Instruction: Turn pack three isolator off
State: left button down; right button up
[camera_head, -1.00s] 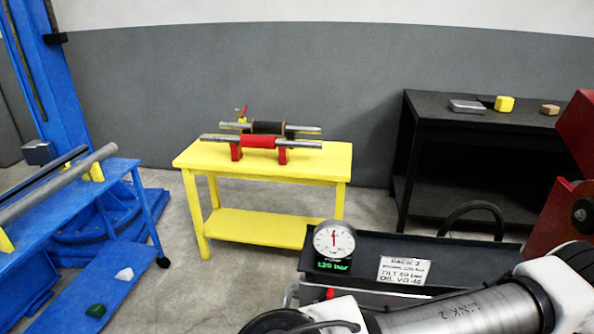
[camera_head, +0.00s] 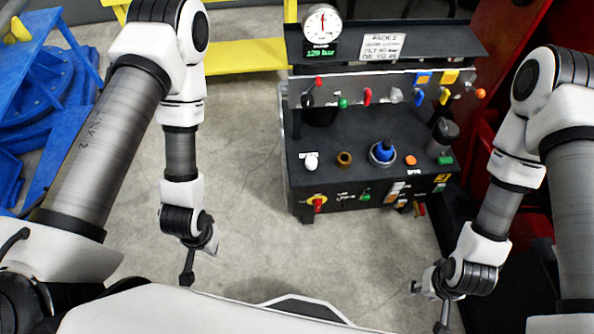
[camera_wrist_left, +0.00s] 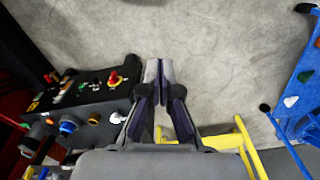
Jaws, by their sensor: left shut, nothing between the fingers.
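The dark hydraulic pack (camera_head: 385,212) stands right of centre in the head view, with a gauge on top. A red rotary knob on a yellow plate (camera_head: 318,202), which looks like the isolator, sits at the left end of its lower front panel. The same knob shows in the left wrist view (camera_wrist_left: 114,79), left of the fingers; its exact angle is too small to read. My left gripper (camera_head: 187,276) is shut and empty, pointing down, left of the pack and apart from it. Its closed fingers show in the left wrist view (camera_wrist_left: 158,72). My right gripper (camera_head: 442,316) hangs at the lower right, its fingers too unclear to judge.
The pack carries a pressure gauge (camera_head: 322,23), a label (camera_head: 382,46), a blue knob (camera_head: 382,151) and several levers and buttons. A yellow table (camera_head: 245,55) stands behind and a blue frame (camera_head: 45,110) at left. The floor between my left gripper and the pack is clear.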

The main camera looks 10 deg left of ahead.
aim_at(317, 202)
jog(key=l+u, duration=0.15)
jog(key=l, duration=0.35)
jog(key=l+u, duration=0.2)
jog(key=l, duration=0.35)
jog(key=k+l+u, duration=0.15)
jog(key=l, duration=0.3)
jog(key=l+u, duration=0.15)
jog(key=l, duration=0.4)
jog(key=k, duration=0.05)
